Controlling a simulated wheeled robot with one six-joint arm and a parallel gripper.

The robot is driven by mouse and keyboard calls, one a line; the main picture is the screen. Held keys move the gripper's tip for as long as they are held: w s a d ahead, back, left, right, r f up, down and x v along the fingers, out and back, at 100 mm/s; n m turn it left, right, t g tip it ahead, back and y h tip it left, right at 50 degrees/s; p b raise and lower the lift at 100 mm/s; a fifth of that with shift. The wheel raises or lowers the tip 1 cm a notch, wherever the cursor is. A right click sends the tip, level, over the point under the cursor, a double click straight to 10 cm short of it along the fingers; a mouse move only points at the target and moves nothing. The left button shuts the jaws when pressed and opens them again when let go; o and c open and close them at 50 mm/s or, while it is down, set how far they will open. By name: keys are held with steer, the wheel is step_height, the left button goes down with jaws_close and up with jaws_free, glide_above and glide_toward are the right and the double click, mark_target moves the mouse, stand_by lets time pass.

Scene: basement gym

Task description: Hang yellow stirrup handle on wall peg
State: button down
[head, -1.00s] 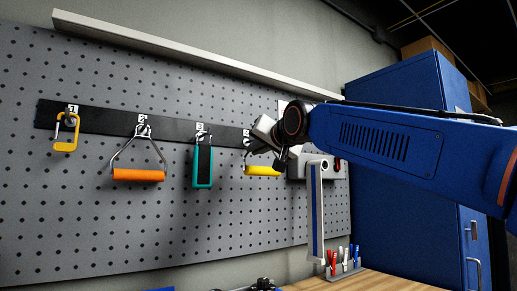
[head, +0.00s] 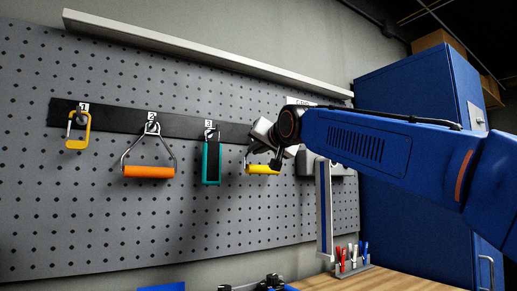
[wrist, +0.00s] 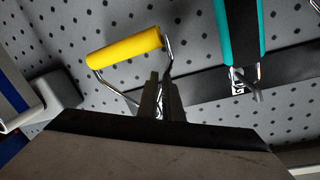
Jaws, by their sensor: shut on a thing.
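The yellow stirrup handle (head: 262,169) is at the pegboard, on the right part of the black strip (head: 185,123). In the wrist view its yellow grip (wrist: 125,48) and bent metal wire frame show clearly. My gripper (head: 268,150) is at the upper part of this handle; in the wrist view its dark fingers (wrist: 160,98) are shut on the wire frame near its apex. The peg behind the handle is hidden by my gripper, so I cannot tell whether the wire is around it.
A yellow carabiner-like handle (head: 77,130), an orange stirrup handle (head: 148,171) and a teal handle (head: 211,163) hang at labels 1, 2 and 3. The teal one (wrist: 238,30) is close beside my gripper. A blue cabinet (head: 410,90) stands right.

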steer(key=shift+w+a+f, duration=0.5)
steer(key=shift+w+f, duration=0.15)
steer(key=shift+w, duration=0.05)
steer(key=shift+f, duration=0.1)
stand_by(0.4)
steer(key=c, duration=1.8)
jaws_free()
steer(key=shift+c, duration=0.2)
steer(key=v, duration=1.7)
steer(key=shift+s, duration=0.2)
steer(key=shift+s+d, duration=0.1)
